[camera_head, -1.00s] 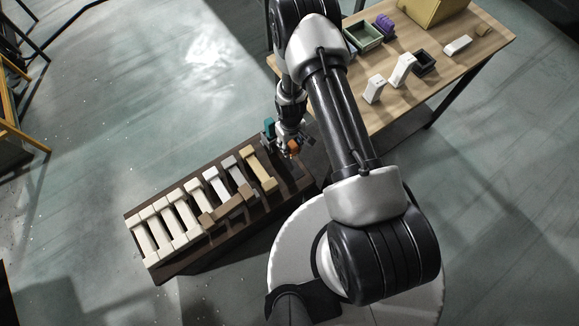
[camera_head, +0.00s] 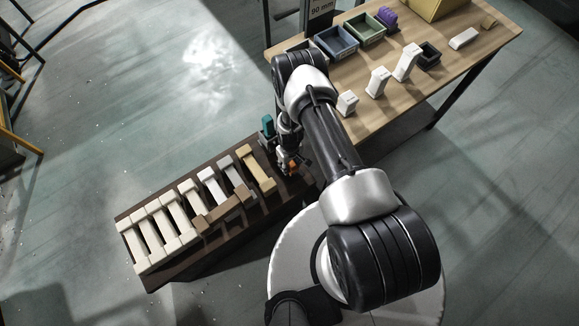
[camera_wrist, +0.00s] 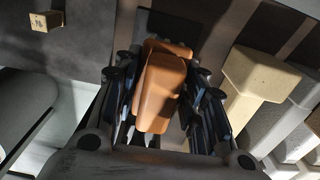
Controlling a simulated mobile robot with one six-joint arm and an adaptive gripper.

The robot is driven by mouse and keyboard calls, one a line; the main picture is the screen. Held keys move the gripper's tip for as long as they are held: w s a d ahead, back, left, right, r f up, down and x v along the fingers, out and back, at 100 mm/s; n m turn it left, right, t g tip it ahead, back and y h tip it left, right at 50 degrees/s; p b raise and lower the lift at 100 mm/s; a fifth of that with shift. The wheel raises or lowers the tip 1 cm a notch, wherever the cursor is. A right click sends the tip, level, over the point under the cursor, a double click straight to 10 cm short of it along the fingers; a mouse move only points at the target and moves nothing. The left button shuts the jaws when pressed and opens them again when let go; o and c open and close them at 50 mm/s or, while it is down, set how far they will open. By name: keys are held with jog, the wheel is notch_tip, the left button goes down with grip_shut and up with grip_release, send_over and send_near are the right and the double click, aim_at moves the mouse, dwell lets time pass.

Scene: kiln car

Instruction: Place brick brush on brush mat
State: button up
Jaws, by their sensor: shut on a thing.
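The brick brush (camera_wrist: 160,92) has an orange-brown body and sits between the fingers of my gripper (camera_wrist: 160,130) in the wrist view. My gripper is shut on it. In the head view my gripper (camera_head: 289,163) is over the right end of the dark kiln car, and only a small orange bit of the brush (camera_head: 293,167) shows. A dark rectangular patch (camera_wrist: 180,24) lies behind the brush in the wrist view; it may be the brush mat, largely hidden by the brush and fingers. I cannot tell whether the brush touches it.
The kiln car (camera_head: 150,283) carries a row of pale bricks, with a tan brick (camera_head: 258,167) nearest my gripper. A teal object (camera_head: 267,126) stands close behind my gripper. A wooden table (camera_head: 385,115) with bins and white pieces is at upper right. Open floor lies left.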

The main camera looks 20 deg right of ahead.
jog(key=shift+f+b, duration=0.3)
jog(key=shift+f, duration=0.95)
jog(key=shift+f, duration=0.15)
jog(key=o, duration=0.9)
jog(key=shift+o, duration=0.2)
